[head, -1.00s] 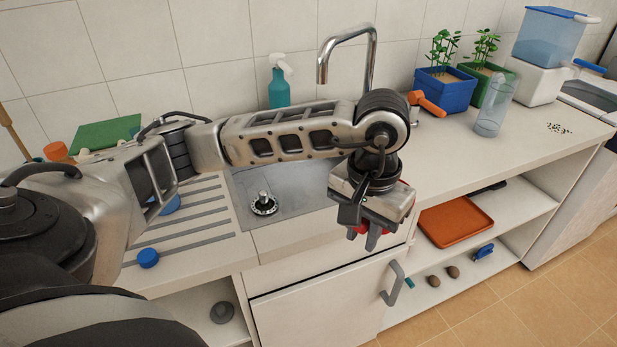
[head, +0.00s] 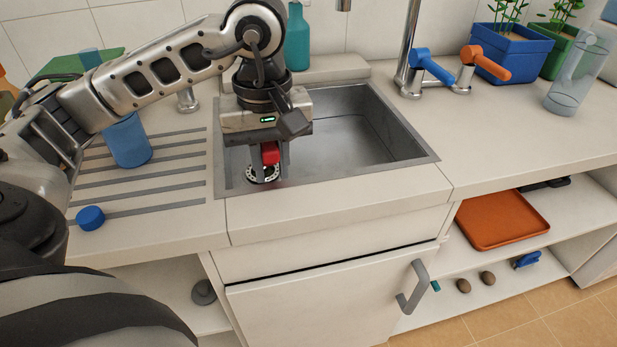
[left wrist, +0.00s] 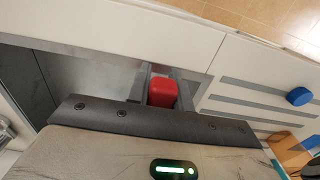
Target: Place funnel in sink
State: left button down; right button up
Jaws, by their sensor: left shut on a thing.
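The metal sink (head: 432,160) is set into the counter, with a round drain fitting (head: 262,174) at its left end. My left gripper (head: 271,165) points down over the left part of the sink, by the drain fitting. It is shut on a red thing (head: 270,152), which also shows between the fingers in the left wrist view (left wrist: 162,92). Only a small, blocky part of the red thing shows, so I cannot tell whether it is the funnel. Whether it touches the sink floor is unclear. My right gripper is not in view.
A tall tap (head: 408,50) with a blue lever (head: 432,66) and an orange lever (head: 486,62) stands behind the sink's right end. A blue cup (head: 127,142) and blue cap (head: 90,218) sit on the drainboard at left. A clear glass (head: 572,85) stands at right.

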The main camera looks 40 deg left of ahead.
pick_arm(q)
jog(key=w+a+f, duration=0.1)
jog(key=w+f, duration=0.1)
jog(key=w, duration=0.2)
jog(key=w+a+f, duration=0.1)
jog(key=w+f, duration=0.2)
jog(key=w, duration=0.1)
jog(key=w+a+f+p, duration=0.1)
jog(key=w+f, duration=0.2)
jog(key=w, duration=0.1)
jog(key=shift+f, duration=0.25)
jog(key=shift+w+a+f, duration=0.15)
jog(key=shift+w+f, duration=0.15)
jog(key=shift+f, duration=0.15)
notch_tip(320, 180, down, 2)
jog(key=shift+f, duration=0.55)
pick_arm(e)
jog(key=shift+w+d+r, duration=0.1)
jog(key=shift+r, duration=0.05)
